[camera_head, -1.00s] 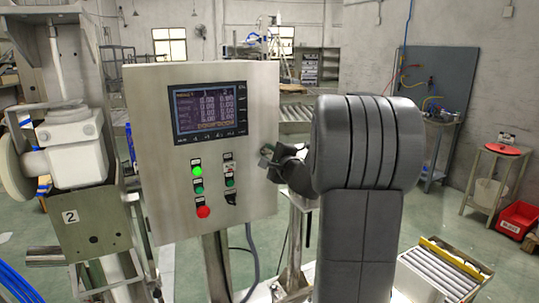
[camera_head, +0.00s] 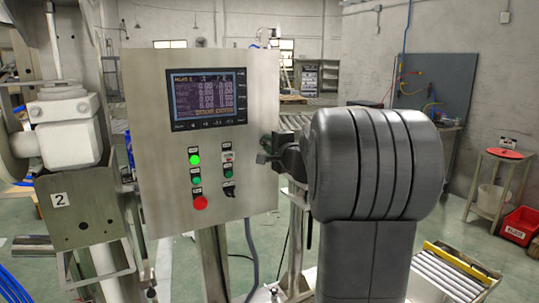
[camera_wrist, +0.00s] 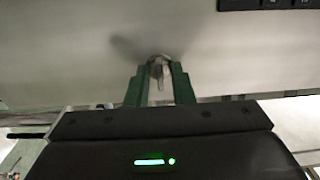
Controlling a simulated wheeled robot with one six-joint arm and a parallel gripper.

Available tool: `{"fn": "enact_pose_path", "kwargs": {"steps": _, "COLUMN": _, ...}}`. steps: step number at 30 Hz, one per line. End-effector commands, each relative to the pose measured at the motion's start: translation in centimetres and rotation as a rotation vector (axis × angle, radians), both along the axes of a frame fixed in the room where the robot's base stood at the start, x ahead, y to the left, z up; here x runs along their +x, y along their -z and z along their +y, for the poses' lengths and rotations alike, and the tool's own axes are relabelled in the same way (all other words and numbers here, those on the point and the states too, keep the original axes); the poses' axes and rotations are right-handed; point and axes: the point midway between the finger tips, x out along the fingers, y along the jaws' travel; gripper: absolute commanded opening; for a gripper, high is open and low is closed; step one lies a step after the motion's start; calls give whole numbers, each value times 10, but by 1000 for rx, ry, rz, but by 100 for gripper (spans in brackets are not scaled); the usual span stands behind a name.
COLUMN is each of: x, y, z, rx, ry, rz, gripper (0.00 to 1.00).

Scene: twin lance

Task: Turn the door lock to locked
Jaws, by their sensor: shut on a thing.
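The grey metal control cabinet (camera_head: 150,150) stands left of my arm in the head view. Its pale face (camera_wrist: 60,50) fills the upper part of the wrist view. A small metal door lock (camera_wrist: 158,66) projects from that face. My gripper's two green fingers (camera_wrist: 160,80) are on either side of the lock and shut on it. A narrow light metal piece hangs down between the fingers. Whether the lock is turned cannot be told. In the head view my gripper (camera_head: 266,150) is at the cabinet's right edge, and the lock is hidden there.
The cabinet carries a lit screen (camera_head: 208,98), a green-lit button (camera_head: 194,160), a red button (camera_head: 200,203) and a black switch (camera_head: 229,190). A white machine (camera_head: 65,130) stands close on the left. A roller conveyor (camera_head: 450,272) is at lower right. A red bin (camera_head: 521,226) lies beyond.

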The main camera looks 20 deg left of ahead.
Motion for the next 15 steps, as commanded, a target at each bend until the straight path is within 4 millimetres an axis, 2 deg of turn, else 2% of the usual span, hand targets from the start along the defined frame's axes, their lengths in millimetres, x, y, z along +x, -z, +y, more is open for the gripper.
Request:
{"fn": "enact_pose_path", "kwargs": {"steps": 12, "x": 0, "y": 1, "z": 0, "rx": -15, "ry": 0, "rz": -12, "gripper": 0}}
{"fn": "enact_pose_path", "kwargs": {"steps": 13, "x": 0, "y": 1, "z": 0, "rx": -15, "ry": 0, "rz": -12, "gripper": 27}}
{"fn": "enact_pose_path", "kwargs": {"steps": 15, "x": 0, "y": 1, "z": 0, "rx": -15, "ry": 0, "rz": -12, "gripper": 28}}
